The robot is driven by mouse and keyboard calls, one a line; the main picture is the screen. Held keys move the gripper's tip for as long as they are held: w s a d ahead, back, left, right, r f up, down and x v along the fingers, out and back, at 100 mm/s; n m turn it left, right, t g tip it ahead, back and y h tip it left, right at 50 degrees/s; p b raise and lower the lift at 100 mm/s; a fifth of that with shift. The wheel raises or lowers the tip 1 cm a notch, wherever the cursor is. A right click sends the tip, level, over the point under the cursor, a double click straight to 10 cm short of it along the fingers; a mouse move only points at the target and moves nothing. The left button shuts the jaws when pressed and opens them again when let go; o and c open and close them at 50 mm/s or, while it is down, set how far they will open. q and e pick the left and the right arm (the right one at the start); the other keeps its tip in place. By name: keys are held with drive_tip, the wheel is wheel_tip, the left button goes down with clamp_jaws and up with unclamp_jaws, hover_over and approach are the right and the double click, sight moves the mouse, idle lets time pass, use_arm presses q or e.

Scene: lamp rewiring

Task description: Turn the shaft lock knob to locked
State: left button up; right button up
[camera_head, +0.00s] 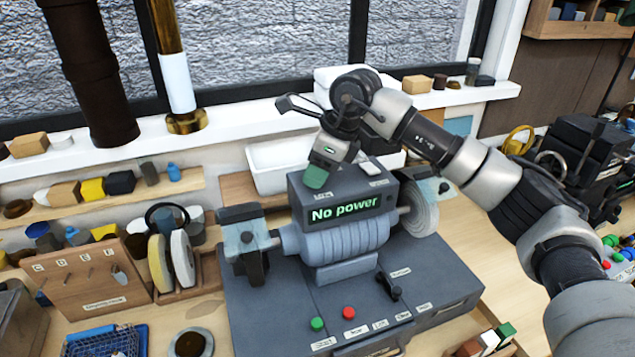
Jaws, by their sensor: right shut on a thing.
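The grey polishing machine (340,240) stands on the bench with "No power" in green on its display (345,208). My right gripper (316,178) reaches down from behind to the top of the machine's housing, at its left part, just above a small label. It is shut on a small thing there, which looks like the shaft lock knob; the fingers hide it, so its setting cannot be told. A black lever-like knob (389,286) sits uncovered on the front deck beside another small label, too small to read. My left gripper is not in view.
A white wheel (424,208) is on the machine's right side, and a clear guard (245,238) is at its left. Green (317,323) and red (348,313) buttons are in front. A white bin (275,168) stands behind. A wheel rack and blue basket (105,342) crowd the left.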

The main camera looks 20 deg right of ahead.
drive_tip(key=m+t+h+b, duration=0.1)
drive_tip(key=m+b, duration=0.5)
drive_tip(key=shift+t+h, duration=0.4)
drive_tip(key=m+h+b, duration=0.1)
drive_tip(key=m+b, duration=0.1)
drive_tip(key=m, duration=0.1)
drive_tip(key=shift+a, duration=0.1)
drive_tip(key=shift+r+m+t+h+b, duration=0.15)
drive_tip(key=shift+m+t+h+b, duration=0.25)
drive_tip(key=shift+m+b, duration=0.8)
drive_tip(key=shift+m, duration=0.3)
drive_tip(key=o, duration=0.9)
